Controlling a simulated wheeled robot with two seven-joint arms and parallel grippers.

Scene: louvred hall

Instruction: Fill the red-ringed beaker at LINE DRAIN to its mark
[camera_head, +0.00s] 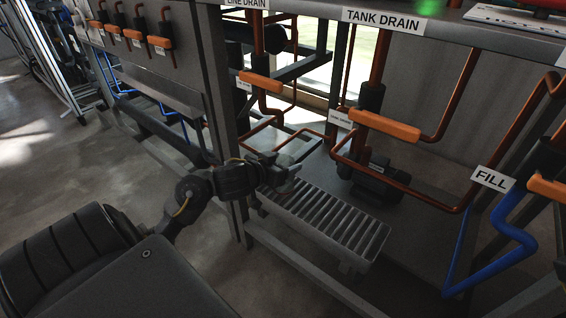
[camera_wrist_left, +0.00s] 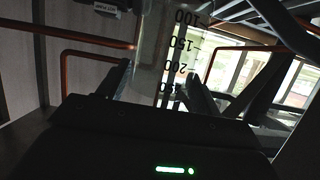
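The beaker is clear glass with dark printed numbers. It stands in the left wrist view (camera_wrist_left: 150,50) between the two fingers of my left gripper (camera_wrist_left: 160,85), which meet its sides. In the head view my left gripper (camera_head: 283,168) is at the far left end of the roller rack, below the LINE DRAIN pipework, and the beaker is hard to make out there. The LINE DRAIN label (camera_head: 246,3) is cut by the top edge, and an orange valve handle (camera_head: 261,81) sits below it. The red ring and any liquid cannot be made out. My right gripper is not in view.
The roller rack (camera_head: 335,222) slopes toward the front. The TANK DRAIN label (camera_head: 383,21) and its orange handle (camera_head: 384,124) are to the right. The FILL label (camera_head: 493,179) is beside blue pipes (camera_head: 505,250). A grey post (camera_head: 212,75) stands just left of my gripper.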

